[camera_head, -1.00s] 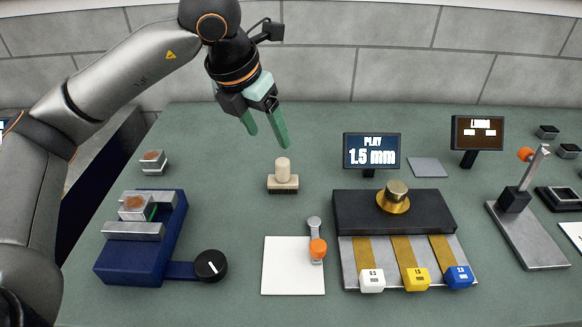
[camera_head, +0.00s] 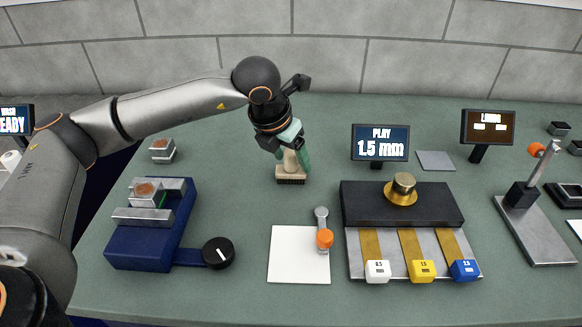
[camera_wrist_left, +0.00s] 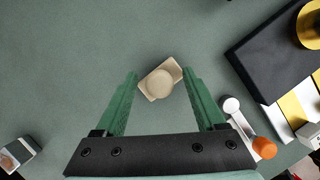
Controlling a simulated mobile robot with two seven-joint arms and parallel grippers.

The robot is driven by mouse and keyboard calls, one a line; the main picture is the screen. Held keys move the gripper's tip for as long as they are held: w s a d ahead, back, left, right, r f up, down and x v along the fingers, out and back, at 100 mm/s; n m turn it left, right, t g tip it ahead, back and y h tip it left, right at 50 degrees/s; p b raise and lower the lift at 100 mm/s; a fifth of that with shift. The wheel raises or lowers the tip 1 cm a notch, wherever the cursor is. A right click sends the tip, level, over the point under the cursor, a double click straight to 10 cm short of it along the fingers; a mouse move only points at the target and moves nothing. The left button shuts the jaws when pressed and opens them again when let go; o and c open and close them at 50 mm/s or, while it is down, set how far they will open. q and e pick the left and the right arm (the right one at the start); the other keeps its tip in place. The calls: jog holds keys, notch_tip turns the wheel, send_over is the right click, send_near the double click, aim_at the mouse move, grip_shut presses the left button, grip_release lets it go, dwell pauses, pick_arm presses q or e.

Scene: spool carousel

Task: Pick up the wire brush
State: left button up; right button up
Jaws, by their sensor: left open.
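The wire brush (camera_head: 291,176) stands bristles down on the green table, with a pale wooden block and a round upright knob handle. In the left wrist view the wire brush (camera_wrist_left: 160,80) is seen from above, its block turned at a slant. My left gripper (camera_head: 293,160) is open around the handle in the head view, one green finger on each side. In the left wrist view my left gripper (camera_wrist_left: 163,80) has its fingertips apart either side of the brush, with a gap to it on both sides. My right gripper is in no view.
A blue vise-like fixture (camera_head: 150,245) with a black knob stands to the left. A white pad (camera_head: 290,262) with an orange-tipped lever (camera_head: 324,238) lies in front. A dark block with a brass knob (camera_head: 402,190) stands to the right. The table around the brush is clear.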

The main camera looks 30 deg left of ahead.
pick_arm(q)
jog(key=shift+c, duration=0.4)
grip_shut()
jog(key=shift+r, duration=0.1)
